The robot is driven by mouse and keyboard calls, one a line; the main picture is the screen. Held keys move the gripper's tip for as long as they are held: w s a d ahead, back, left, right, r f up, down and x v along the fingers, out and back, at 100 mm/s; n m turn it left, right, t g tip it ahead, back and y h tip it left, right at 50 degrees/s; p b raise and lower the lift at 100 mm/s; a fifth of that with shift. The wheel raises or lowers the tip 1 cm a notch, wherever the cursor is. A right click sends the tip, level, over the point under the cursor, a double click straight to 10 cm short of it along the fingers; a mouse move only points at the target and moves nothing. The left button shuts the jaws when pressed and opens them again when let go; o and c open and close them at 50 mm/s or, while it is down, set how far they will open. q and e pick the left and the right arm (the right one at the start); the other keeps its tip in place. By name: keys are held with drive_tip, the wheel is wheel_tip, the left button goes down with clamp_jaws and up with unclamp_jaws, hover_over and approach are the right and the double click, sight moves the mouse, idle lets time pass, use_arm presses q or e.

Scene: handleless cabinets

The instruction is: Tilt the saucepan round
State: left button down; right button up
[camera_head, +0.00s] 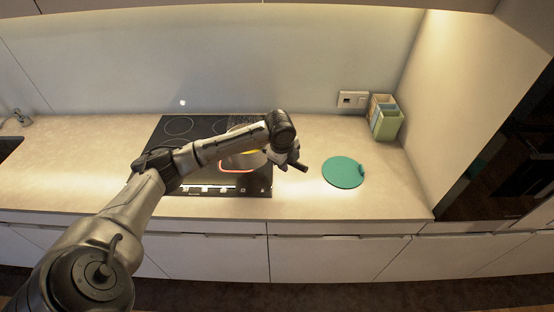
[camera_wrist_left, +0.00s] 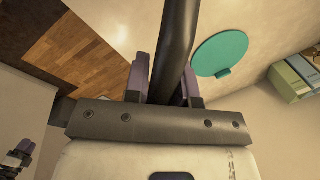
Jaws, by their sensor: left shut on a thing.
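The saucepan (camera_head: 243,161) is over the right part of the black hob, mostly hidden behind my left arm. Only a pale and yellowish part of it shows, and I cannot tell how far it is tilted. Its dark handle (camera_head: 298,165) points right, past the hob's edge. My left gripper (camera_head: 285,157) is shut on the handle. In the left wrist view the dark handle (camera_wrist_left: 178,45) runs up between the purple fingers of the gripper (camera_wrist_left: 164,84). A small part with purple pieces at the lower left there may be my right gripper (camera_wrist_left: 18,158).
The black hob (camera_head: 180,126) has a red glowing outline beside the pan. A round green lid or mat (camera_head: 342,173) lies on the counter to the right. A green box (camera_head: 386,122) stands by the right wall, near a socket (camera_head: 352,99).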

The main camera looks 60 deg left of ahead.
use_arm(q)
drive_tip(key=shift+w+d+r, duration=0.15)
drive_tip(key=shift+d+r, duration=0.65)
drive_tip(key=shift+d, duration=0.2)
drive_tip(key=shift+d+r+p, duration=0.25)
drive_tip(key=shift+r+p, duration=0.1)
drive_tip(key=shift+p, duration=0.15)
wheel_tip(320, 180, up, 3)
drive_tip(key=p, duration=0.4)
drive_tip(key=shift+r+p, duration=0.15)
drive_tip(key=shift+p, duration=0.25)
drive_tip(key=shift+r+p, duration=1.1)
drive_tip(key=shift+p, duration=0.5)
drive_tip(key=shift+d, duration=0.1)
